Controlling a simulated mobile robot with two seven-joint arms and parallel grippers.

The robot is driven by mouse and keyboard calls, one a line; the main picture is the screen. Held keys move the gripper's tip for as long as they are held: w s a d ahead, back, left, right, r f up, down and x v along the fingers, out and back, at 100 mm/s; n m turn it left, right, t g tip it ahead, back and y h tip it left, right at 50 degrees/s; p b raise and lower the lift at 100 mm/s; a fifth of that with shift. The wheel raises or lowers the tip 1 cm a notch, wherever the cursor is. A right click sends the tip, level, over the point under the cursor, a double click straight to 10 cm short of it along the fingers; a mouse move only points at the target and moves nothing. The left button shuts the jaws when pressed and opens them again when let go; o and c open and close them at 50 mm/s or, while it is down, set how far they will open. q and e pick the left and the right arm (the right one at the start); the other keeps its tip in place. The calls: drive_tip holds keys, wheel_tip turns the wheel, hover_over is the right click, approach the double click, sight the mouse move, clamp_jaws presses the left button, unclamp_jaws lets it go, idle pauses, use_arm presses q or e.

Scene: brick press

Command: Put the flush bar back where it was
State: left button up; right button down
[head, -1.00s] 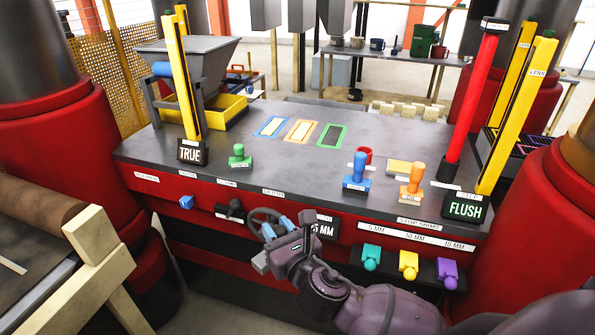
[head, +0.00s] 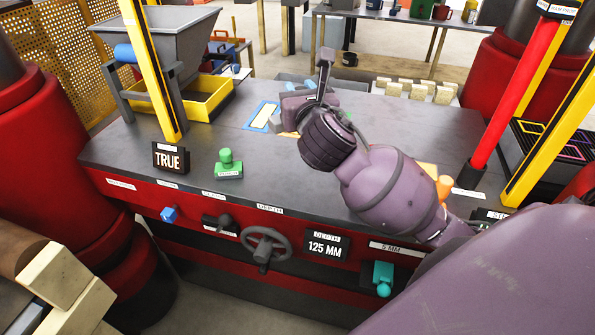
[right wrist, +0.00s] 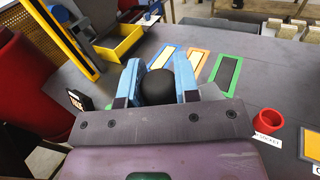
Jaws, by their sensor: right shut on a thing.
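My right gripper (head: 298,97) is over the back middle of the press table (head: 120,145). In the right wrist view its blue fingers (right wrist: 157,68) are shut on a black round-ended piece (right wrist: 158,89). Most of that piece is hidden, and I cannot tell whether it is the flush bar. The blue-outlined (right wrist: 162,58), orange-outlined (right wrist: 197,64) and green-outlined (right wrist: 228,72) rectangles lie beyond the fingers. The first two have pale yellow insides; the green one is dark inside. My left gripper is out of view.
A yellow post with a TRUE sign (head: 171,158) and a green stamp (head: 228,165) stand at the left. A red post (head: 518,95) rises at the right. The handwheel (head: 265,245) and 125 MM display (head: 325,247) are on the front.

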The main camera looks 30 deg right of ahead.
use_arm(q)
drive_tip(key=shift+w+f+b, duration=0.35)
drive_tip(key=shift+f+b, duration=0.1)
drive_tip(key=shift+b, duration=0.75)
use_arm(e)
drive_tip(key=shift+s+f, duration=0.1)
drive_tip(key=shift+f, duration=9.3)
drive_tip(key=shift+f, duration=0.15)
drive_tip(key=c, duration=0.8)
unclamp_jaws()
drive_tip(key=shift+c, duration=0.2)
use_arm(q)
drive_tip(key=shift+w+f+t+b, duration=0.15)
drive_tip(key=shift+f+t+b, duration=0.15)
drive_tip(key=shift+b, duration=0.2)
use_arm(e)
drive_tip(key=v, duration=1.2)
